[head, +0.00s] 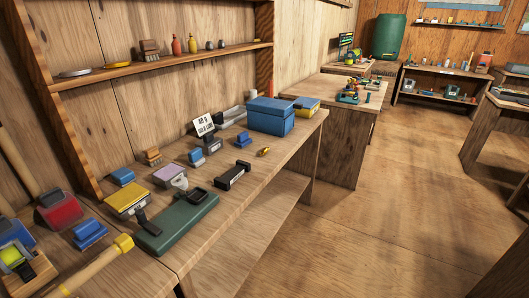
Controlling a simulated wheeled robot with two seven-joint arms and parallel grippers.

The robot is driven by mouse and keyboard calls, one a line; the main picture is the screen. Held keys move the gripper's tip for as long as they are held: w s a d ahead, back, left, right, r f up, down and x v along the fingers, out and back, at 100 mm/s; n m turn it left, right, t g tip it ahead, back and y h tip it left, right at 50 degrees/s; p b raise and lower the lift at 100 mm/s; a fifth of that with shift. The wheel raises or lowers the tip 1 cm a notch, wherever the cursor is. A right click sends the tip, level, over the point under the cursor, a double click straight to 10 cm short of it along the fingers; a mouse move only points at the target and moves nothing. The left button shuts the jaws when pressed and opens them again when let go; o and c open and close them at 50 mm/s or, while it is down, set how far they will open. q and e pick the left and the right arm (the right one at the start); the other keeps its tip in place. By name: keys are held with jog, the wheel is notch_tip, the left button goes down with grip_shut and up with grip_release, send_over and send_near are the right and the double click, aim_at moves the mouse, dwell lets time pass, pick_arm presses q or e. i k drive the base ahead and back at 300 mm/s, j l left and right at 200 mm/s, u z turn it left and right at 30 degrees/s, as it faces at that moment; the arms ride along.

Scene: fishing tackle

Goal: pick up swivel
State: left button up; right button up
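I cannot make out a swivel for certain. Neither of my grippers shows in this view.
A black holder (233,176), a dark green base (178,226) and a yellow-topped box (127,200) stand on the bench. A blue box (270,116) is at its far end. A wooden-handled tool with a yellow head (124,243) lies in front. Open floor (350,235) is at right.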

aim_at(263, 150)
jog(key=i+l+u, duration=0.85)
jog(key=l, duration=0.35)
jog(key=i+l+u, duration=0.3)
jog(key=l, duration=0.2)
jog(key=i+l+u, duration=0.1)
jog(key=l+u, duration=0.15)
jog(key=l, duration=0.25)
jog(key=i+l+u, duration=0.1)
jog(key=l+u, duration=0.2)
jog(key=l, duration=0.3)
jog(key=l+u, duration=0.3)
jog(key=l, duration=0.3)
jog(key=l+u, duration=0.25)
jog(key=l, duration=0.35)
